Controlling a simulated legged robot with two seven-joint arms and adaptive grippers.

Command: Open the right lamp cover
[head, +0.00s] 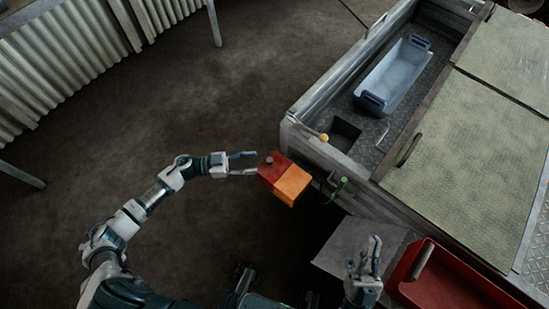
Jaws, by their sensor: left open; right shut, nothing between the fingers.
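A lamp with a red part (271,167) and an orange part (292,184) sticks out near the corner of a metal truck-like bed. A small dark knob shows on top of the red part. I cannot tell whether its cover is open. My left gripper (256,163) is open, its fingers pointing right at the red part. One fingertip is very close to the red part; I cannot tell whether they touch. My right gripper (371,246) is shut and empty, at the lower right, well apart from the lamp.
The metal bed (310,148) holds a blue-grey bin (397,72). A yellow knob (323,138) and a green handle (339,186) are near the lamp. A red tray (440,285) lies beside my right gripper. Greenish panels (455,165) cover the right. The floor (190,100) left is clear.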

